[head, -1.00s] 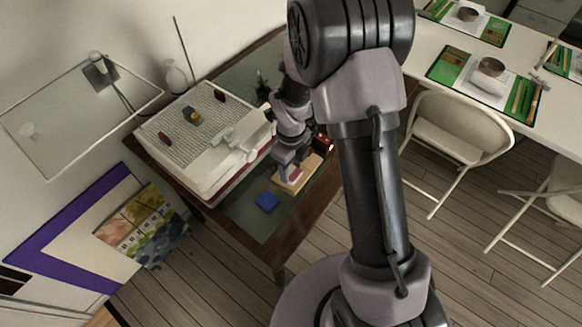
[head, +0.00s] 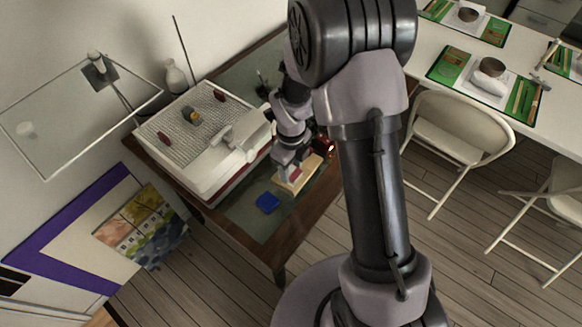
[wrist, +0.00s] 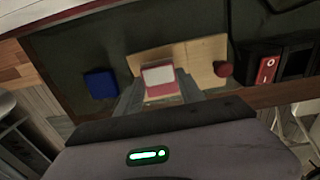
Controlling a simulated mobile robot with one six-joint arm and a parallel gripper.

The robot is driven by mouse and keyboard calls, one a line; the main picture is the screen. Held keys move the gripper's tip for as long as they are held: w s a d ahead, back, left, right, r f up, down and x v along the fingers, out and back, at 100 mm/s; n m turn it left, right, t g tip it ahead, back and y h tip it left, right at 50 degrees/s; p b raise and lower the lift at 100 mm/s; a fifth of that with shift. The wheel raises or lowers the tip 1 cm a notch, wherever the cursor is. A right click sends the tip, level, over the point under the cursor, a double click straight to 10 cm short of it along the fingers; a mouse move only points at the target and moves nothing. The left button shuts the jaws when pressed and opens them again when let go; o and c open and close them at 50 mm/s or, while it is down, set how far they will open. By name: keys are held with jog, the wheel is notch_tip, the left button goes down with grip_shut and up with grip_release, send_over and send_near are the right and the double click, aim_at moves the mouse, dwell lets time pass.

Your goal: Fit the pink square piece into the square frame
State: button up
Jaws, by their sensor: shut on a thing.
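My gripper (wrist: 156,92) is shut on the pink square piece (wrist: 160,90), which shows a pale top face and pink-red sides between the fingers. In the head view my gripper (head: 287,166) points down at the pale wooden board (head: 312,168), with a bit of the pink piece (head: 295,174) showing below it. In the wrist view the piece is over the left part of the board (wrist: 203,62). The square frame cannot be made out; the piece and fingers cover that part of the board. I cannot tell whether the piece touches the board.
A blue block (wrist: 100,84) lies on the dark mat left of the board. A dark red round piece (wrist: 223,69) is at the board's right. A black and red object (wrist: 262,66) stands further right. A large white box-like device (head: 205,150) fills the table's left side.

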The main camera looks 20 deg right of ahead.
jog(key=shift+f+b, duration=0.5)
dwell(0.3)
jog(key=o, duration=1.1)
jog(key=shift+o, duration=0.2)
jog(key=shift+r, duration=0.15)
jog(key=shift+r+p, duration=2.25)
jog(key=shift+r, duration=1.25)
